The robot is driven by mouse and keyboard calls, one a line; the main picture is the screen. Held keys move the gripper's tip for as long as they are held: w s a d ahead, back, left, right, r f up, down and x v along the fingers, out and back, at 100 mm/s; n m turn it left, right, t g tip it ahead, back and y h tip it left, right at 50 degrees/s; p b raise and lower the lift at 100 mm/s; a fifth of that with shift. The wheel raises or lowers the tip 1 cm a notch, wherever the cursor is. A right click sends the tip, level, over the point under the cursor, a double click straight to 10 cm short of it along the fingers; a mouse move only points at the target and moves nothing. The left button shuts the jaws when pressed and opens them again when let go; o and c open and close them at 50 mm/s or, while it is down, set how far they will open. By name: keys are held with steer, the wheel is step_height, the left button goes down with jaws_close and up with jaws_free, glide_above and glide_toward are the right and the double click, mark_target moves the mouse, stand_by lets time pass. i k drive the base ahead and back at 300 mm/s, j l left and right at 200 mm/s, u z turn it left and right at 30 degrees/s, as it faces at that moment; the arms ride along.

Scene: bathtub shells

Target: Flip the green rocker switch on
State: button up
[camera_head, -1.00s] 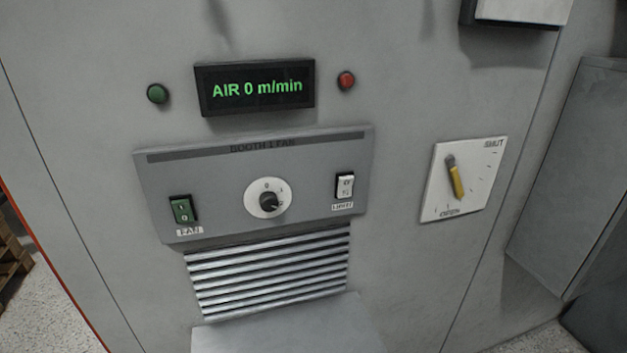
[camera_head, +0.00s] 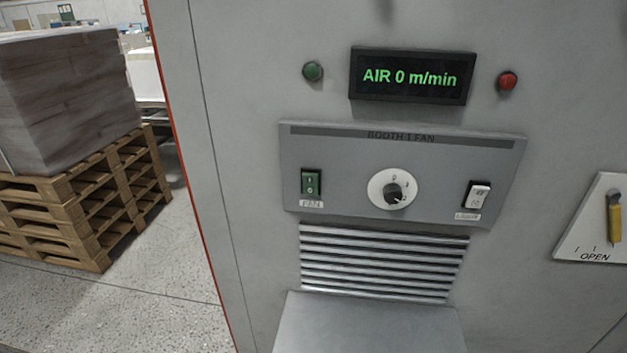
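The green rocker switch (camera_head: 311,183) sits at the left end of the grey panel marked BOOTH 1 FAN (camera_head: 430,152). A small label below it seems to read FAN. Its marks are too small to tell which side is pressed in. A black display (camera_head: 411,77) above the panel reads AIR 0 m/min in green. My gripper is not in view.
A round knob (camera_head: 393,192) and a white rocker switch (camera_head: 477,195) share the panel. A green lamp (camera_head: 313,71) and a red lamp (camera_head: 507,81) flank the display. A louvred vent (camera_head: 383,262) and grey ledge (camera_head: 367,325) lie below. Loaded pallets (camera_head: 75,205) stand left; a yellow lever (camera_head: 614,217) is right.

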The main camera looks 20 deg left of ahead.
mark_target(311, 179)
steer(key=u, duration=0.85)
steer(key=l+u, duration=0.2)
steer(key=l, duration=0.3)
